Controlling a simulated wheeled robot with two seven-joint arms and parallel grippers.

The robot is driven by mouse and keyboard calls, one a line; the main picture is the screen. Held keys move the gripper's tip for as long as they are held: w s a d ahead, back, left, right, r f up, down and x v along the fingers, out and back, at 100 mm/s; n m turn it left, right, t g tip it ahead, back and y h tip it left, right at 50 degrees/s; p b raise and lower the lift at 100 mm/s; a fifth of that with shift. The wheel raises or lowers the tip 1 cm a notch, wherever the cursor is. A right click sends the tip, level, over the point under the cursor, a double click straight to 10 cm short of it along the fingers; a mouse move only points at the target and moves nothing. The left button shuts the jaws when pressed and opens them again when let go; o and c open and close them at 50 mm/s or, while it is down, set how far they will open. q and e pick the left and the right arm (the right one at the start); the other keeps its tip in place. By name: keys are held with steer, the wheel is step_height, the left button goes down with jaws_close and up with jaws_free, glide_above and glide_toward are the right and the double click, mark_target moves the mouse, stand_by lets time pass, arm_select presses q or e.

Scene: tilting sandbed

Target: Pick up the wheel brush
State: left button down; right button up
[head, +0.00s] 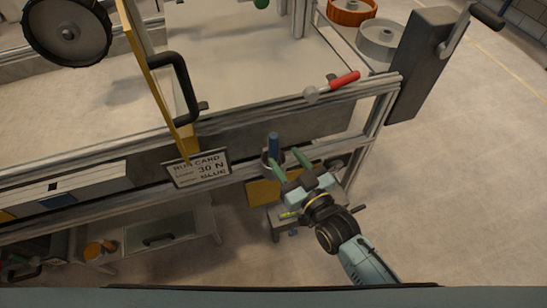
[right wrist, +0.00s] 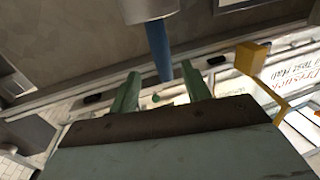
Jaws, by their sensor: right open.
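A blue upright handle (head: 273,145), which looks like the wheel brush, stands in a small grey holder on the front rail of the sandbed frame. Its lower end is hidden in the head view. My right gripper (head: 283,156) is open, with its green fingers pointing at the handle from the front. In the right wrist view the blue handle (right wrist: 158,48) lies ahead of and between the fingertips (right wrist: 160,71), beside a grey cylindrical part. I cannot tell whether a finger touches it. My left gripper is not in view.
A run card (head: 197,169) hangs on the frame left of the handle. A red-handled lever (head: 344,80) lies on the upper rail. A grey crank post (head: 422,60) stands at the right. Orange and grey wheels (head: 378,38) sit behind. The floor at right is clear.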

mark_target(276, 149)
steer(key=shift+w+a, duration=0.3)
steer(key=shift+w, duration=0.25)
steer(key=b+x, duration=0.1)
steer(key=x, duration=0.3)
steer(key=shift+w+a, duration=0.15)
steer(key=shift+a, duration=0.15)
steer(key=shift+w+a, duration=0.15)
steer(key=c, duration=1)
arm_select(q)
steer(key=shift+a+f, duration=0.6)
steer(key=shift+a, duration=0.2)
arm_select(e)
steer(key=shift+c, duration=0.2)
